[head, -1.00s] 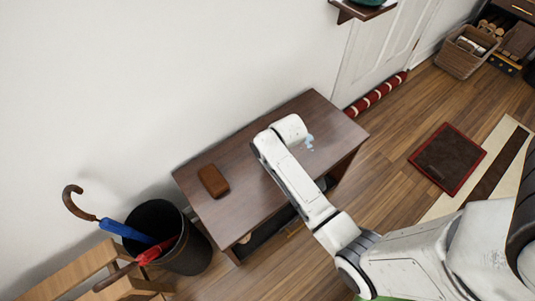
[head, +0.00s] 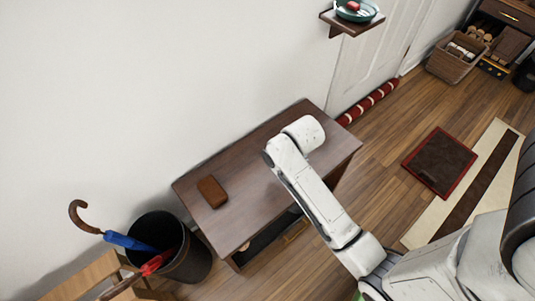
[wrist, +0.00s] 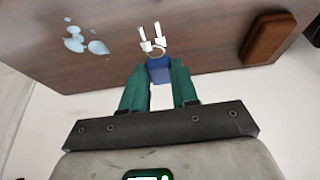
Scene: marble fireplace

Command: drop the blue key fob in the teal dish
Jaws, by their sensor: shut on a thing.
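The blue key fob (wrist: 159,72) is between the teal fingertips of my gripper (wrist: 160,84) in the wrist view, with a ring and two pale keys beyond it. My gripper is shut on it, over the brown table; the gap to the tabletop is hard to judge. In the head view my arm hides the gripper and fob. My gripper is well away from the dish.
The table (head: 240,215) holds a brown case (head: 212,191) and light blue pieces (wrist: 97,47). The small shelf (head: 357,27) is beside a white door. A black bin (head: 185,262) with umbrellas stands left of the table. The wall above the table is bare.

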